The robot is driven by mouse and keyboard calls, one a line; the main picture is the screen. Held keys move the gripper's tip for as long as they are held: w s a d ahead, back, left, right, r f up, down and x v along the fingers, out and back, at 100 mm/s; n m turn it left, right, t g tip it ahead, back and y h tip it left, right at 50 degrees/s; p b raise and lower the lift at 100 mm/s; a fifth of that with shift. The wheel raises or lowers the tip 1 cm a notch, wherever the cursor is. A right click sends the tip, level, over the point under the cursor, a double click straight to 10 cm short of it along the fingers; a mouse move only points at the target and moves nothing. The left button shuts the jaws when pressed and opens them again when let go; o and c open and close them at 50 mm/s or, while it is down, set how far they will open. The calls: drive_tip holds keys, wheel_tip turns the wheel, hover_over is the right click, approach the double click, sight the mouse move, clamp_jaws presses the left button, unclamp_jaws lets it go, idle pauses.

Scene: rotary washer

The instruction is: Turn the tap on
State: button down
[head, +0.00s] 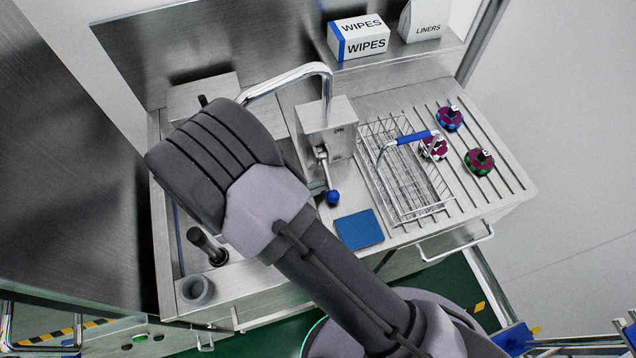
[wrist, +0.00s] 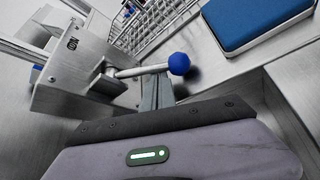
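A blue pad (head: 359,229) lies right of the knob. A wire basket (head: 405,180) with a blue-handled tool (head: 415,137) stands farther right. Round coloured parts (head: 480,161) sit on the drainboard. A grey cup (head: 196,289) stands at the sink's front left.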

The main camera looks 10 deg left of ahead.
drive_tip(key=shift+d+r, duration=0.1)
drive_tip(key=shift+r, duration=0.1)
drive_tip(key=r+n+g+p, duration=0.1)
drive_tip(key=p, duration=0.1)
drive_tip(key=r+p, duration=0.1)
drive_tip(key=p, duration=0.1)
drive_tip(key=shift+s+d+n+g+h+p, duration=0.2)
drive_tip(key=shift+s+n+g+h+p, duration=0.2)
drive_tip(key=r+n+g+p, duration=0.1)
drive_tip(key=p, duration=0.1)
drive_tip(key=r+n+g+h+p, duration=0.1)
drive_tip(key=p, duration=0.1)
drive_tip(key=shift+s+d+r+n+g, duration=0.1)
drive_tip(key=shift+s+r+n+g, duration=0.1)
drive_tip(key=shift+r+n+g, duration=0.1)
drive_tip(key=shift+w+r+p, duration=0.1)
drive_tip(key=shift+r+p, duration=0.7)
drive_tip(key=shift+p, duration=0.1)
drive_tip(key=shift+w+a+r+p, duration=0.2)
drive_tip(key=shift+r+p, duration=0.15)
drive_tip(key=shift+r, duration=0.15)
drive_tip(key=shift+w+a+r, duration=0.15)
drive_tip(key=shift+w+r, duration=0.05)
drive_tip(key=shift+r, duration=0.1)
